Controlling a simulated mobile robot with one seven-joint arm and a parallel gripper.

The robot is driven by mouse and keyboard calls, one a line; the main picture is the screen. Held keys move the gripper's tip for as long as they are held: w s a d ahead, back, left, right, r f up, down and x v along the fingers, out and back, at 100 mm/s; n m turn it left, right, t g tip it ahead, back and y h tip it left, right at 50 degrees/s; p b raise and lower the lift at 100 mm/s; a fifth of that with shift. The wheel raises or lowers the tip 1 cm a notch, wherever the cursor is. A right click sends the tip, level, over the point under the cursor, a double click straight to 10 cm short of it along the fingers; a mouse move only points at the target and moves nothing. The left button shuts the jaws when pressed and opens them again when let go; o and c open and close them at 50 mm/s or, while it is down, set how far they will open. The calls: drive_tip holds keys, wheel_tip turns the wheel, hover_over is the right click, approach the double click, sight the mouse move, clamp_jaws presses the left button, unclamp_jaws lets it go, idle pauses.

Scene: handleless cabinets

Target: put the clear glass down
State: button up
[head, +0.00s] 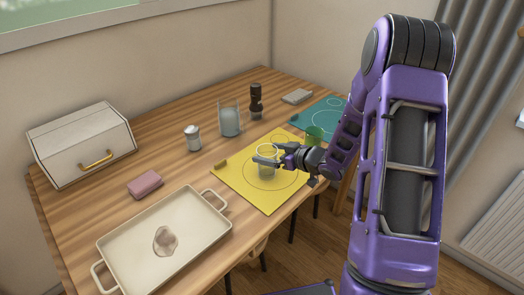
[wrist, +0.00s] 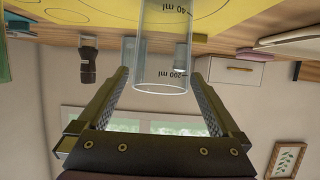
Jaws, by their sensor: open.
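The clear glass (head: 267,167) stands upright on the yellow mat (head: 234,185) in the head view. In the upside-down wrist view the clear glass (wrist: 164,50) shows ml marks on its side, its base on the yellow mat (wrist: 90,12). My gripper (head: 268,160) is open at the glass, one finger on either side of it. In the wrist view the fingertips of my gripper (wrist: 160,76) are near the rim end, with a visible gap at least on the right. Part of the glass is hidden by the fingers in the head view.
A green cup (head: 314,134) and teal mat (head: 318,113) are beyond my gripper. A glass container (head: 229,121), dark mill (head: 256,101) and shaker (head: 192,138) stand behind the yellow mat. A cream tray (head: 180,255), pink block (head: 145,184) and white box (head: 80,145) are left.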

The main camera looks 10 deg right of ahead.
drive_tip(key=v, duration=0.7)
drive_tip(key=shift+s+d+r+p, duration=0.2)
drive_tip(key=shift+s+p, duration=0.15)
drive_tip(key=shift+p, duration=0.1)
